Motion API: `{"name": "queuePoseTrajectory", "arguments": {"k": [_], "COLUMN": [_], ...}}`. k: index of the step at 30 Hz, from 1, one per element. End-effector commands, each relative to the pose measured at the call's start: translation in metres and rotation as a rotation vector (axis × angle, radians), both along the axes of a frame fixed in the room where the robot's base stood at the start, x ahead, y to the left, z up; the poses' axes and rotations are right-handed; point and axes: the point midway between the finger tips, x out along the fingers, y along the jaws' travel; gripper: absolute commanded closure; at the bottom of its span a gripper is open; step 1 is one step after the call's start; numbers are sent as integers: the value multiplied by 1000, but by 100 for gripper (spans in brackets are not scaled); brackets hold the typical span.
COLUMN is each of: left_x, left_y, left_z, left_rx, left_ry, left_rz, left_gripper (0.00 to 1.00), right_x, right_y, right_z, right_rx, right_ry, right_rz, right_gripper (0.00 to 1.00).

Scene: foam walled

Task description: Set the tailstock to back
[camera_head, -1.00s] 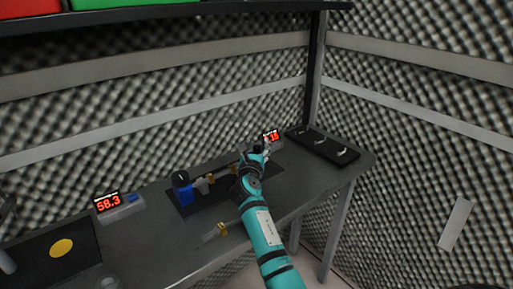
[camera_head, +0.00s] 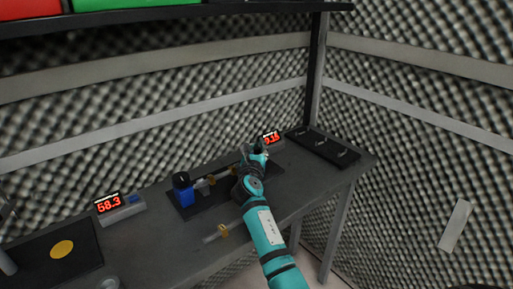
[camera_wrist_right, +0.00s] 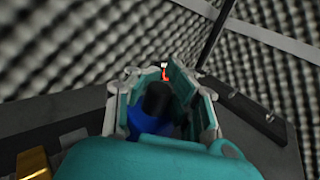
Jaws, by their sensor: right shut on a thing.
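The small lathe stands on a dark base plate (camera_head: 200,208) on the bench in the head view. Its blue headstock (camera_head: 183,192) with a black top is at the left end, and a brass-coloured workpiece (camera_head: 212,181) shows to its right. My right gripper (camera_head: 259,150) is at the right end of the lathe, hiding most of what it holds in the head view. In the right wrist view, a blue body with a black cylindrical top, which looks like the tailstock (camera_wrist_right: 157,100), sits between the fingers of my right gripper (camera_wrist_right: 160,75).
A red-digit display (camera_head: 271,138) stands behind the gripper. Another display (camera_head: 110,204) reads 58.3. A black hook panel (camera_head: 323,147) lies at the bench's right end. A brass-and-grey part (camera_head: 222,231) lies in front of the lathe. Foam walls enclose the bench.

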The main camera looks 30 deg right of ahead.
Motion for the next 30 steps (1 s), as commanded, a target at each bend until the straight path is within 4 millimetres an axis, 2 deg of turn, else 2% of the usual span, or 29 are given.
{"name": "queuePoseTrajectory", "arguments": {"k": [1,4,12,15,22,30], "left_x": [0,0,0,0,-1,-4], "left_y": [0,0,0,0,0,2], "left_z": [8,14,12,12,12,11], "left_rx": [0,0,0,0,0,2], "left_ry": [0,0,1,1,2,7], "left_rz": [0,0,0,0,0,0], "left_gripper": [55,55,55,55,55,55], "right_x": [-2,-2,-3,-3,-2,-1], "right_y": [-12,-27,-30,-30,-29,-26], "right_z": [-1,-2,-6,-6,-4,-3], "right_rx": [0,-1,4,5,3,2], "right_ry": [13,14,12,13,10,6], "right_rz": [-12,-15,-18,-18,-15,-11], "right_gripper": [100,100,100,84,55,55]}}
